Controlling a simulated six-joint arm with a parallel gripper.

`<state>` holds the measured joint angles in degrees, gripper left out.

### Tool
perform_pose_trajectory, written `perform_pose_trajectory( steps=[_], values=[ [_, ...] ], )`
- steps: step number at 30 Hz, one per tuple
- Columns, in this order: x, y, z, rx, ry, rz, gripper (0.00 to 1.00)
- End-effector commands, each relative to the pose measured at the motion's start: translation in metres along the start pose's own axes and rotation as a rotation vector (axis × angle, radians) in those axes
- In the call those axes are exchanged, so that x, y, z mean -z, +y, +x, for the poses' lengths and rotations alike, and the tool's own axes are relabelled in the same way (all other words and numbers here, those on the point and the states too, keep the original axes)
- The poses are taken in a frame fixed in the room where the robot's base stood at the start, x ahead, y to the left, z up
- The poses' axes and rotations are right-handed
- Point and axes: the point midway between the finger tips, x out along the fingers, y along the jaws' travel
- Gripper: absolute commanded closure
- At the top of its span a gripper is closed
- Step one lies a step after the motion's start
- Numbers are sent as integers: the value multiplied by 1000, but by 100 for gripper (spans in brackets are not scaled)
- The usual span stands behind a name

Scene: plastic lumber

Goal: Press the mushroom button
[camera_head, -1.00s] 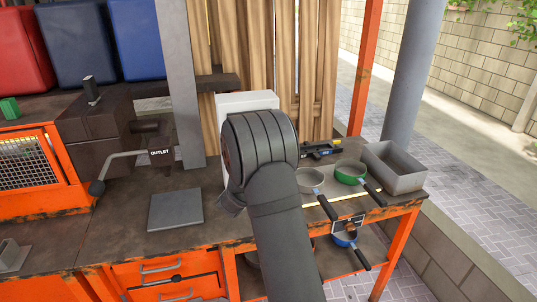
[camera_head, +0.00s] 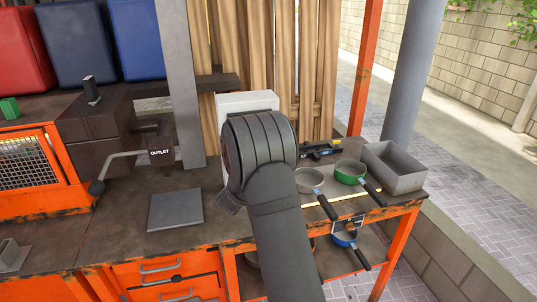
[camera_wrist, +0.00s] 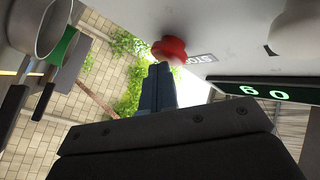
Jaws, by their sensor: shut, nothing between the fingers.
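The red mushroom button (camera_wrist: 170,49) sits on the pale face of a box, beside a label that reads STOP (camera_wrist: 201,59), in the wrist view. My gripper (camera_wrist: 159,70) is shut and empty. Its fingertips are right at the button in the picture; I cannot tell if they touch it. In the head view the white box (camera_head: 247,102) stands on the bench behind my arm. My arm hides the button and the gripper there.
A green digital display (camera_wrist: 262,91) shows in the wrist view. On the bench are a grey pan (camera_head: 309,179), a green pan (camera_head: 350,171), a grey bin (camera_head: 398,168) and a flat grey plate (camera_head: 175,210). A blue pan (camera_head: 344,239) is lower down.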

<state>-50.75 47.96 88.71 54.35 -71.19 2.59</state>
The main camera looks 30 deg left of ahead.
Motion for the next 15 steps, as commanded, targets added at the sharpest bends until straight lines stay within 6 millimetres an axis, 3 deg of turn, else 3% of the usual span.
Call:
perform_pose_trajectory(
  steps=[15],
  values=[
    [8,8,-12,1,0,0,100]
  ],
)
